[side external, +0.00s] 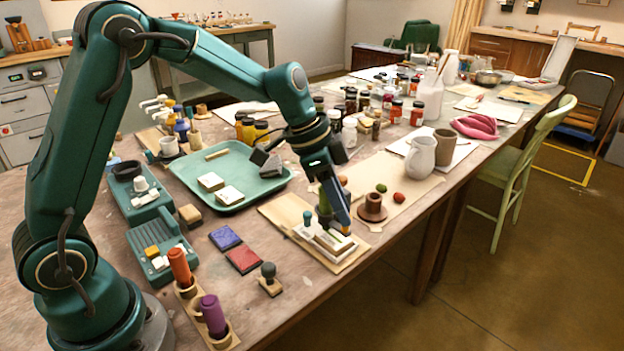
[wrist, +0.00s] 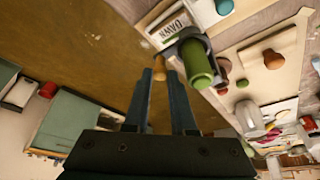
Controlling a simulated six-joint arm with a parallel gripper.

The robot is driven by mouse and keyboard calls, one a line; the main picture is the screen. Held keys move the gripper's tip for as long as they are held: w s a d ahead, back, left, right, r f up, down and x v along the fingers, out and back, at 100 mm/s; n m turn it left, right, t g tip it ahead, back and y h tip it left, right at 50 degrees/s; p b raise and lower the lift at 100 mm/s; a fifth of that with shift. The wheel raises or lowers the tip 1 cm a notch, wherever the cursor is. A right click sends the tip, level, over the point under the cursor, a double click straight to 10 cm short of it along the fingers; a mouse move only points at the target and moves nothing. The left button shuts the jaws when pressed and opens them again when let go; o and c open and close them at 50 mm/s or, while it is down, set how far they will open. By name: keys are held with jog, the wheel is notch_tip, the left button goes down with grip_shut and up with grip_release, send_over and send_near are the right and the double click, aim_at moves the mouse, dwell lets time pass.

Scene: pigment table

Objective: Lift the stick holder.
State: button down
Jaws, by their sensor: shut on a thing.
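The stick holder (side external: 333,241) is a small pale piece with a dark green stick (side external: 325,206) upright in it, over a tan board at the table's near edge. In the wrist view, the holder (wrist: 172,27) shows a white label reading "DAWN" and a dark grey socket with the green stick (wrist: 199,64). My gripper (side external: 346,226) points down at the holder's right end. In the wrist view, my gripper (wrist: 160,77) is shut around a small orange-brown peg (wrist: 158,66) beside the holder's socket. I cannot tell whether the holder touches the board.
A brown spool-shaped stand (side external: 372,208) stands close on the right. A green tray (side external: 268,187) with white blocks lies behind. A wooden block with orange and purple sticks (side external: 212,314) and a small stamp (side external: 269,280) are at the front left. The table edge is close.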

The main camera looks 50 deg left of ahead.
jog(key=c, duration=1)
grip_release()
jog(key=shift+r, duration=0.15)
jog(key=shift+r, duration=0.1)
jog(key=shift+v, duration=2.5)
